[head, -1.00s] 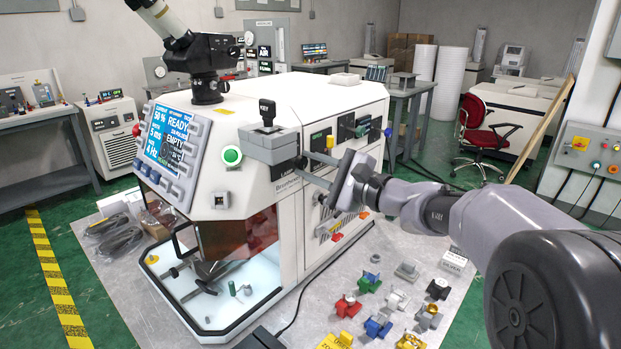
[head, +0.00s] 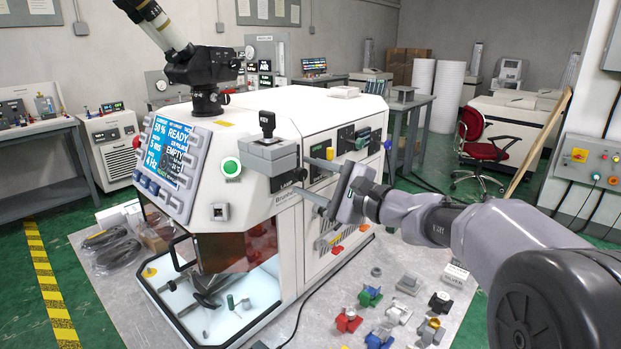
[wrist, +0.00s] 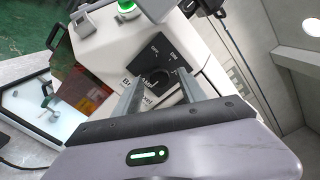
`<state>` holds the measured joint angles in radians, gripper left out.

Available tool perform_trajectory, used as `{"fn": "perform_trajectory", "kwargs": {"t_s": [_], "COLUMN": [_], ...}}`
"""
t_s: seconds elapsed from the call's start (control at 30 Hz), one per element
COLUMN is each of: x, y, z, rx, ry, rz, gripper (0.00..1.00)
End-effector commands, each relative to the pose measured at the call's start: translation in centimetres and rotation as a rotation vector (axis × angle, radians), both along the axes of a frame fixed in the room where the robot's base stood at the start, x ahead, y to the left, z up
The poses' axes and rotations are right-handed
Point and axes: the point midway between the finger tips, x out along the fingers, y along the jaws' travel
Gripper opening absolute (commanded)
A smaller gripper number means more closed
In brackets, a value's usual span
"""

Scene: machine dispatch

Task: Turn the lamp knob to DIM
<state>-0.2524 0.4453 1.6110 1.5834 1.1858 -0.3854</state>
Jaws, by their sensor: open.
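In the wrist view, the gripper (wrist: 161,90) has one finger on each side of the dark shape; contact cannot be told.
Knobs on the machine's side panel (head: 347,137) lie behind my gripper. Several small coloured parts lie on the table (head: 338,290) below my arm.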

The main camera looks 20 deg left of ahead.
Motion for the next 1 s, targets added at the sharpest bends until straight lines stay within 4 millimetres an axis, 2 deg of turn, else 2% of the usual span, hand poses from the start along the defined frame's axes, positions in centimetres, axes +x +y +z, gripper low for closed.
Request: {"fn": "perform_trajectory", "kwargs": {"t_s": [0.17,0.27,0.5,0.7,0.83,1.0], "x": [-0.4,-1.2,-4.3,-6.1,-6.6,-6.7], "y": [-1.0,-3.2,-10.8,-15.0,-16.0,-16.1], "z": [0.1,0.2,0.2,0.1,0.0,0.0], "rx": [0.000,0.000,0.000,0.000,0.000,0.000], "ry": [0.001,0.002,0.001,0.001,0.000,0.000], "rz": [-0.001,-0.004,-0.005,-0.003,-0.001,0.000], "gripper": [0.48,0.48,0.48,0.48,0.48,0.48]}}
